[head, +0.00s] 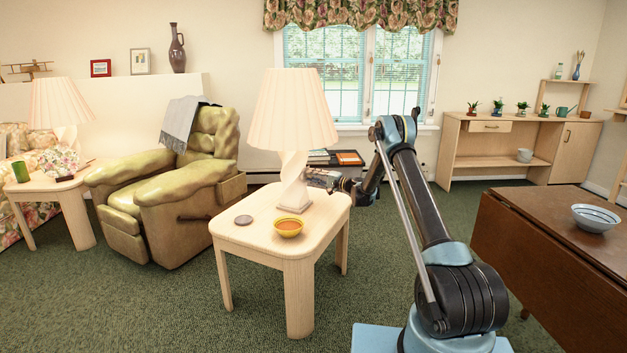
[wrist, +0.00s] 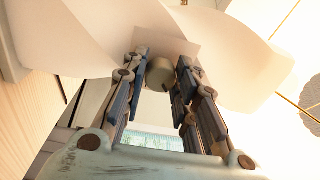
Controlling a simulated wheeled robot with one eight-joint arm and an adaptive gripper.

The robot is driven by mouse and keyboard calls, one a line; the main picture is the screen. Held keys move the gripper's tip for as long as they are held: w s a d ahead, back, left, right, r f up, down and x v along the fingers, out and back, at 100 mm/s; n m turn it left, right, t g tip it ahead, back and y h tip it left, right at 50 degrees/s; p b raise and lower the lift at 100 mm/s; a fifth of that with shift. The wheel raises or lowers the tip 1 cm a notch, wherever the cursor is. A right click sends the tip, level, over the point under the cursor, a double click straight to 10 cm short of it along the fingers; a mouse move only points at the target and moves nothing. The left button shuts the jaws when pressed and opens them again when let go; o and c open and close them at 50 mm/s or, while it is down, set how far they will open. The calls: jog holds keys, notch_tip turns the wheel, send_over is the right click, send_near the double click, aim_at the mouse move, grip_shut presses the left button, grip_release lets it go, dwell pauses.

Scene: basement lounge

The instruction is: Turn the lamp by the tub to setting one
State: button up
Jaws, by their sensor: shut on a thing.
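The lamp (head: 293,110) has a pleated cream shade and a twisted white stem. The knob's markings and setting cannot be read. The lamp's twisted white body (wrist: 75,35) fills the background.
A grey round disc (head: 243,220) lies left of the tub. A green armchair (head: 165,195) stands left of the table. A second lamp (head: 62,105) is at far left. A dark wooden table (head: 560,245) with a striped bowl (head: 595,218) is at right.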

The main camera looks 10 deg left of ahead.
jog(key=shift+f+n, duration=0.15)
jog(key=shift+n, duration=0.15)
jog(key=o, duration=1.1)
jog(key=shift+w, duration=0.1)
jog(key=shift+d, duration=0.1)
jog(key=v, duration=1.2)
jog(key=shift+f, duration=0.1)
